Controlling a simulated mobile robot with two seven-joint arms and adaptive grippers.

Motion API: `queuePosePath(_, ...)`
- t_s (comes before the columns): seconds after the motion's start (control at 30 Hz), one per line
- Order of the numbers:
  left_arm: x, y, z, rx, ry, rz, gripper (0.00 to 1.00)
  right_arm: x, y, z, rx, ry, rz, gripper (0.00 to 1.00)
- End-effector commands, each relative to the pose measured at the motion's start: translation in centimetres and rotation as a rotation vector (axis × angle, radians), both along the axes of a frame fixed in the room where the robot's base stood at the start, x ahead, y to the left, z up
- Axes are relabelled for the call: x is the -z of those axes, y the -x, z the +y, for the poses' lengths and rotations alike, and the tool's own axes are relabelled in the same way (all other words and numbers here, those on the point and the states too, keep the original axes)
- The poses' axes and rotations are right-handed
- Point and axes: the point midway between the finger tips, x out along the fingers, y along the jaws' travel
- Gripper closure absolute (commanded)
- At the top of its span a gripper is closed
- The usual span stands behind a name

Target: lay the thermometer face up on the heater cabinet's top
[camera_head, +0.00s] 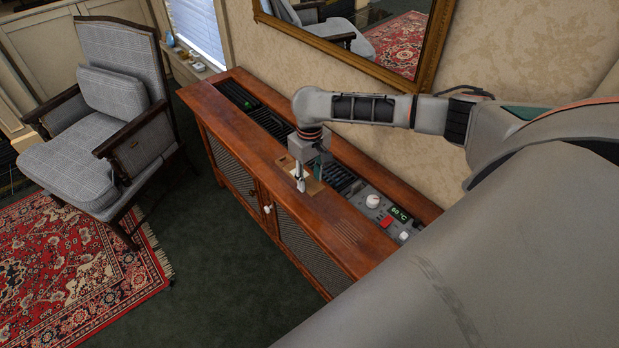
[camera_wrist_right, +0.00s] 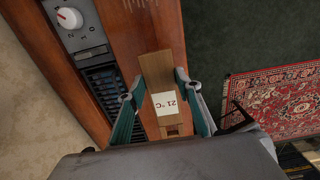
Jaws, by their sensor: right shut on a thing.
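The thermometer is a flat wooden piece with a white panel reading 21 °C; it shows between my right fingers in the right wrist view (camera_wrist_right: 165,102). Its printed face is toward the wrist camera. In the head view a bit of the thermometer (camera_head: 314,187) shows beside my right gripper (camera_head: 300,183), which points down over the heater cabinet (camera_head: 241,136). My right gripper is shut on the thermometer, low over the wooden top; I cannot tell whether the thermometer touches it. The gripper hides part of it. My left gripper is out of view.
A dark grille and a control panel with a white knob (camera_head: 373,201), red switch (camera_head: 386,222) and 60 °C display (camera_head: 399,213) run along the cabinet's back. A grey armchair (camera_head: 115,95) and red rug (camera_head: 70,255) lie left. A gold-framed mirror (camera_head: 433,45) hangs behind.

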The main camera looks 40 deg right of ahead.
Motion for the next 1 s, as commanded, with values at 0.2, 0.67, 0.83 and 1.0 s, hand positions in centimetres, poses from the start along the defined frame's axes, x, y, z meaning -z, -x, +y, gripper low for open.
queuePosePath(0.2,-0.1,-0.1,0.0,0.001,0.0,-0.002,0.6,0.8,0.0,0.0,0.0,0.001,0.002,0.87)
queuePosePath(0.67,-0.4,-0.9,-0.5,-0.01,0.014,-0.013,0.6,3.7,0.0,0.1,0.001,-0.001,0.002,0.87)
queuePosePath(0.83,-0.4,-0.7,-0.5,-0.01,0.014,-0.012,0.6,4.8,0.1,0.0,0.001,0.001,0.002,0.87)
queuePosePath(1.0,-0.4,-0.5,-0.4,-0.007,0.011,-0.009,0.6,5.8,0.1,0.0,0.001,0.0,0.002,0.87)
